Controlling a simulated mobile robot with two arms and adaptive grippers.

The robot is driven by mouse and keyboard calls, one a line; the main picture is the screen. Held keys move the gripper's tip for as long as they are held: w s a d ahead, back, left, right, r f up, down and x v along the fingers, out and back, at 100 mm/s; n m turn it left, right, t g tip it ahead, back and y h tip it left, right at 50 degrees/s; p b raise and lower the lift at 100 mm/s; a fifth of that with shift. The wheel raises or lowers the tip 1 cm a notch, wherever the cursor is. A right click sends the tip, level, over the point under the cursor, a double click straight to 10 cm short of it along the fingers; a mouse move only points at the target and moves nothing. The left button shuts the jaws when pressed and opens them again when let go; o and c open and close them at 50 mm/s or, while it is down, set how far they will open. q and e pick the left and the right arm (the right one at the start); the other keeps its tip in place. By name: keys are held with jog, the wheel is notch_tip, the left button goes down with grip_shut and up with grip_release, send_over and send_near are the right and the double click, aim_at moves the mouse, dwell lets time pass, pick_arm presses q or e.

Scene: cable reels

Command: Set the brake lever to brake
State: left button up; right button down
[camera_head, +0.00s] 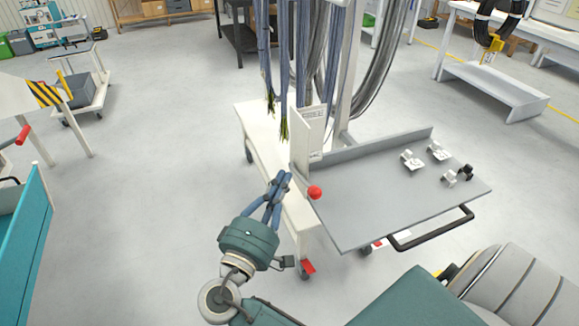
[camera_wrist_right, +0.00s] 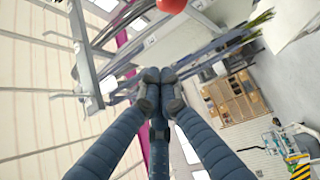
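A red ball knob (camera_head: 314,192) sits at the near left corner of the cart's grey tray, below a white upright plate with a printed label (camera_head: 313,118). I take it to be the brake lever's knob; its shaft is hard to make out. My right gripper (camera_head: 284,179) is just left of the knob in the head view and apart from it. Its blue fingers are drawn together at the tips (camera_wrist_right: 160,77), with nothing visible between them. The red knob also shows at the top edge of the right wrist view (camera_wrist_right: 172,4). My left gripper is not in view.
The white cart (camera_head: 262,150) carries hanging cables (camera_head: 308,60) and a grey tray (camera_head: 385,195) with small fittings (camera_head: 413,160). A black handle (camera_head: 435,230) juts from the tray's front.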

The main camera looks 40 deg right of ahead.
jog(key=v, duration=0.6)
dwell(0.3)
